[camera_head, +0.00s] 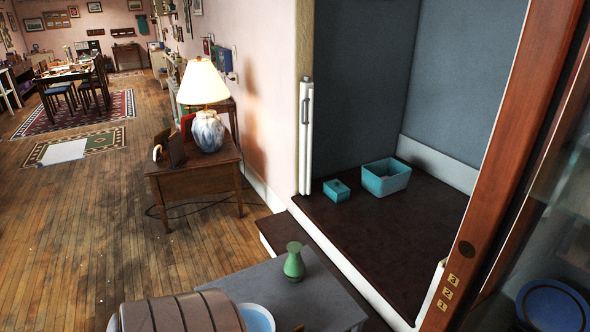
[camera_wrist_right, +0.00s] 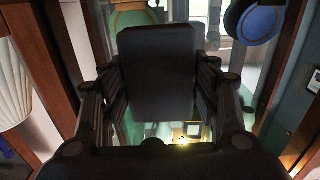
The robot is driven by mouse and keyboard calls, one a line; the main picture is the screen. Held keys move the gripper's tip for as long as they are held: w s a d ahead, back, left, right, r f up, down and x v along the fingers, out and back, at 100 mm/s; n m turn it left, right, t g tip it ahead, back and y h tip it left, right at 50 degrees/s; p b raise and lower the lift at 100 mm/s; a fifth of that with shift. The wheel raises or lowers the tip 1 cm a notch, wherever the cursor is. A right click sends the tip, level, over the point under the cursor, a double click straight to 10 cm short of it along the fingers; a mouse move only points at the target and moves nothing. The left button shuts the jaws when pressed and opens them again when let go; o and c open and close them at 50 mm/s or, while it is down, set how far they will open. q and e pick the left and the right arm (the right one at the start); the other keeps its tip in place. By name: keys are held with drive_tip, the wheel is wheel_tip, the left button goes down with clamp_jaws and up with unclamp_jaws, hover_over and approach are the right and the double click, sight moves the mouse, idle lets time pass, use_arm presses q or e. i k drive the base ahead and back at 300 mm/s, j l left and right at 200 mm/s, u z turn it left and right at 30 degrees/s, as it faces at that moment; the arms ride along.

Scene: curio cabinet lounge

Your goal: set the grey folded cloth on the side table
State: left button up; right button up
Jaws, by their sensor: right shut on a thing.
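In the right wrist view my right gripper (camera_wrist_right: 156,85) is shut on a flat, dark grey rectangular thing, which looks like the grey folded cloth (camera_wrist_right: 157,72). Its far edge is clear of the fingers. In the head view neither gripper shows. A small wooden table (camera_head: 195,172) stands against the pink wall with a lamp on it. A grey-topped table (camera_head: 325,298) is close in front at the bottom. I cannot tell which is the side table. My left gripper is not in view.
A lamp (camera_head: 207,98) and upright frames crowd the wooden table. A green vase (camera_head: 294,262), a light blue bowl (camera_head: 257,318) and a brown ribbed thing (camera_head: 178,312) are at the grey table. Teal boxes (camera_head: 386,177) sit in the alcove. A wood-framed glass door (camera_head: 520,150) is close at right.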

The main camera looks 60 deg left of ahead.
sight(226, 293)
drive_tip(key=u, duration=1.75)
drive_tip(key=i+j+u, duration=0.1)
drive_tip(key=u, duration=0.7)
drive_tip(key=i+j+u, duration=0.1)
drive_tip(key=u, duration=0.3)
drive_tip(key=i+u, duration=0.15)
drive_tip(key=i, duration=0.25)
